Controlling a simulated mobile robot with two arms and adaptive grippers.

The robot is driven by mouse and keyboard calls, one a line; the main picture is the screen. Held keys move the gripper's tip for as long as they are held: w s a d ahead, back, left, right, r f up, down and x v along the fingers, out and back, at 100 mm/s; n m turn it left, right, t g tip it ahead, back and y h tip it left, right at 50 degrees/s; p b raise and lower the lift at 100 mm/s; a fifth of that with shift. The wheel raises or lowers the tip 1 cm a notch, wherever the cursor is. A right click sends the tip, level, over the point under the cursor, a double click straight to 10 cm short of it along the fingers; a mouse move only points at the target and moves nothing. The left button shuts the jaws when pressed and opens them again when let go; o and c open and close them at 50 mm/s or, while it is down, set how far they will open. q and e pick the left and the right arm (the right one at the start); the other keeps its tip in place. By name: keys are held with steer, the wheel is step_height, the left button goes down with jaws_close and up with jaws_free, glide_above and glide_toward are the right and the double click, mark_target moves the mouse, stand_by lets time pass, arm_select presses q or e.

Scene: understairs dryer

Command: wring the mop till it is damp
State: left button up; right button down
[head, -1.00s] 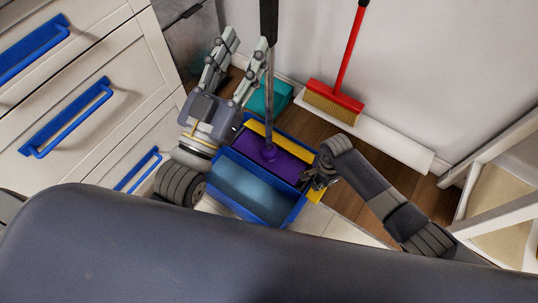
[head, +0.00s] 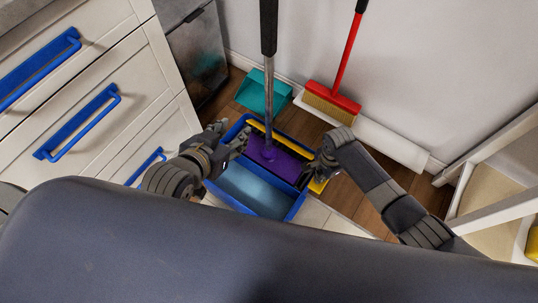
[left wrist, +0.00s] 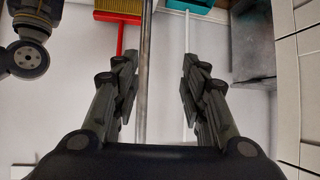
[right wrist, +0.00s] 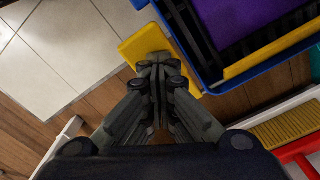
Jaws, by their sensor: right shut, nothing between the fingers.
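The mop's purple head (head: 272,163) sits in the yellow-edged wringer part of the blue bucket (head: 218,196). Its grey handle (head: 268,95) stands nearly upright with a dark grip at the top. My left gripper (head: 233,133) is open at the bucket's left end, beside the handle. In the left wrist view the handle (left wrist: 145,75) passes between the spread fingers (left wrist: 157,75), nearer the left one. My right gripper (head: 306,178) is shut at the bucket's right end, its fingertips (right wrist: 157,66) at the yellow pedal (right wrist: 145,45). Whether they touch it I cannot tell.
Bluish water (head: 255,190) shows in the bucket's front part. A teal dustpan (head: 262,94) and a red broom (head: 333,100) are by the wall behind. White drawers (head: 85,110) with blue handles stand at left, a white shelf frame (head: 500,175) at right.

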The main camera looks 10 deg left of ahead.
steer(key=r+p, duration=0.2)
steer(key=shift+w+d+r, duration=0.1)
steer(key=shift+w+r, duration=0.2)
steer(key=shift+r, duration=0.05)
steer(key=shift+w+r+p, duration=0.2)
steer(key=shift+r+p, duration=0.8)
steer(key=shift+p, duration=0.2)
steer(key=shift+w+d+r, duration=0.1)
steer(key=shift+r, duration=0.2)
arm_select(q)
steer(key=s+a+f+g+y, duration=0.1)
steer(key=s+a+f+g, duration=0.1)
steer(key=s, duration=0.4)
steer(key=s+a+f+g, duration=0.2)
steer(key=s+f+g, duration=0.1)
steer(key=s+g, duration=0.2)
steer(key=shift+s+f+y, duration=0.25)
steer(key=shift+s+y, duration=0.15)
steer(key=shift+s, duration=0.15)
arm_select(e)
steer(key=shift+w, duration=0.1)
arm_select(q)
steer(key=shift+f, duration=0.1)
arm_select(e)
steer(key=shift+d+f, duration=0.1)
